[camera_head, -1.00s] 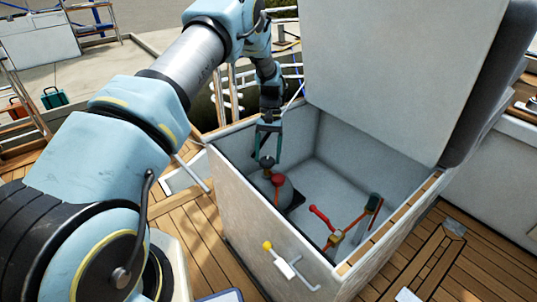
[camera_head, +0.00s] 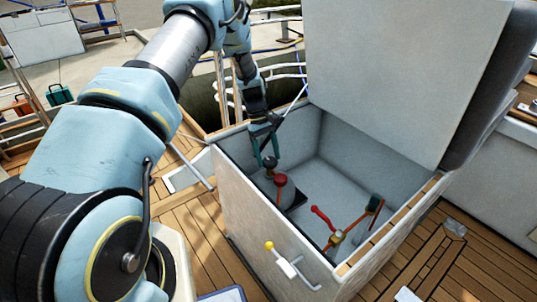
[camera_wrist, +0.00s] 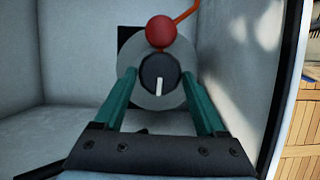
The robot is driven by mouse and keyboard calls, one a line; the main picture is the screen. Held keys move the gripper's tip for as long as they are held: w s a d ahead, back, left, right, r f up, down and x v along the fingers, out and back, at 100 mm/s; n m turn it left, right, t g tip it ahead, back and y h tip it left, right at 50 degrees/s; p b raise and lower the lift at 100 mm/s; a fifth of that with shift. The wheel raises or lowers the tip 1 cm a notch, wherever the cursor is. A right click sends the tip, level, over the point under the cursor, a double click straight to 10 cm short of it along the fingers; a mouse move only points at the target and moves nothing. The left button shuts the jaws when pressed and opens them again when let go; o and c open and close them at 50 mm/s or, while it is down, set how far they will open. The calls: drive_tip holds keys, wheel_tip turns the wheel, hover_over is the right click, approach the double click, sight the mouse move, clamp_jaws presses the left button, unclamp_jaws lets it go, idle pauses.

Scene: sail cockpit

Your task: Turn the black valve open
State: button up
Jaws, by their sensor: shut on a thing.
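The black valve (camera_wrist: 160,73) is a round black knob with a white mark, on a grey rounded body inside the open locker. In the wrist view the mark points down toward my gripper's base. My gripper (camera_head: 266,160) has its green fingers on either side of the knob and is shut on it. In the head view the knob is mostly hidden between the fingers. A red knob (camera_head: 280,181) sits just beside the black valve; it also shows directly above it in the wrist view (camera_wrist: 161,31).
The locker (camera_head: 235,195) has pale walls, with its lid (camera_head: 390,75) raised behind. A red-handled lever (camera_head: 321,217) and orange pipe fitting (camera_head: 338,237) lie on the right inside. A yellow-tipped handle (camera_head: 283,262) is on the front wall.

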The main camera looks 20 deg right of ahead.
drive_tip(key=shift+n, duration=0.3)
idle(0.4)
drive_tip(key=o, duration=1.3)
drive_tip(key=v, duration=1)
drive_tip(key=shift+w+a+r, duration=0.1)
drive_tip(key=shift+a+r, duration=0.05)
drive_tip(key=shift+r, duration=0.25)
